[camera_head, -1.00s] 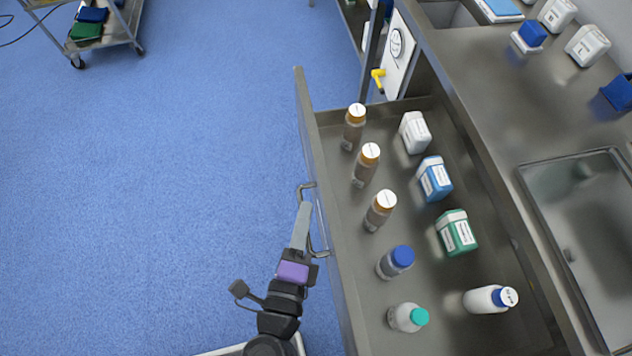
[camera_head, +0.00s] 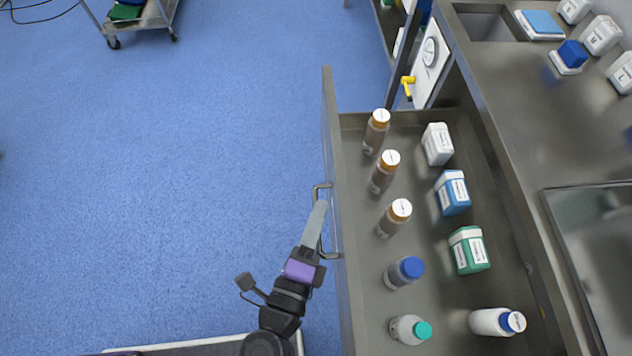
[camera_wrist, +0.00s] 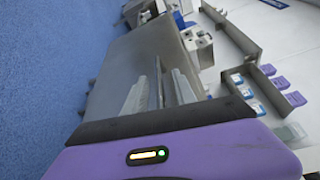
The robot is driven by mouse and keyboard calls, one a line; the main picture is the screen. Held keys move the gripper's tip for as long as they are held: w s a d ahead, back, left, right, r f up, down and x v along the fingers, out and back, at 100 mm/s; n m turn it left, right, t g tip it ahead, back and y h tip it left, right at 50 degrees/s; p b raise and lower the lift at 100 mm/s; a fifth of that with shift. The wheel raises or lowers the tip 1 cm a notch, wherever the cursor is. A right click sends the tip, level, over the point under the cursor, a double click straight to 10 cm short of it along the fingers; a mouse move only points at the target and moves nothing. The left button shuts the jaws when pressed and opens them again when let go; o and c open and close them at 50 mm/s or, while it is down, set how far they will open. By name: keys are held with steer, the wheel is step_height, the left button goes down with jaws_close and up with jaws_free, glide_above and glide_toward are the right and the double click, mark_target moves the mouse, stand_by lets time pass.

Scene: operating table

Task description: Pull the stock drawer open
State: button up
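The stock drawer (camera_head: 357,290) stands well out from the counter, its inside in full view. Its front panel (camera_head: 333,130) carries a metal bar handle (camera_head: 320,190). My gripper (camera_head: 321,208) is at this handle, on the outer side of the front. In the wrist view the two grey fingers (camera_wrist: 158,92) lie on either side of a thin upright bar, which looks like the handle. They appear shut on it, though the exact contact is hard to see.
In the drawer stand brown bottles (camera_head: 390,172), white, blue and green boxes (camera_head: 469,250), and capped bottles (camera_head: 404,272). The counter (camera_head: 520,120) with a sink is at the right. A trolley (camera_head: 150,18) stands at the upper left. Blue floor left of the drawer is clear.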

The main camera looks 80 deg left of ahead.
steer(key=b+v, duration=0.2)
steer(key=v, duration=0.5)
steer(key=shift+d+b, duration=0.25)
steer(key=shift+b, duration=0.1)
steer(key=shift+s, duration=0.15)
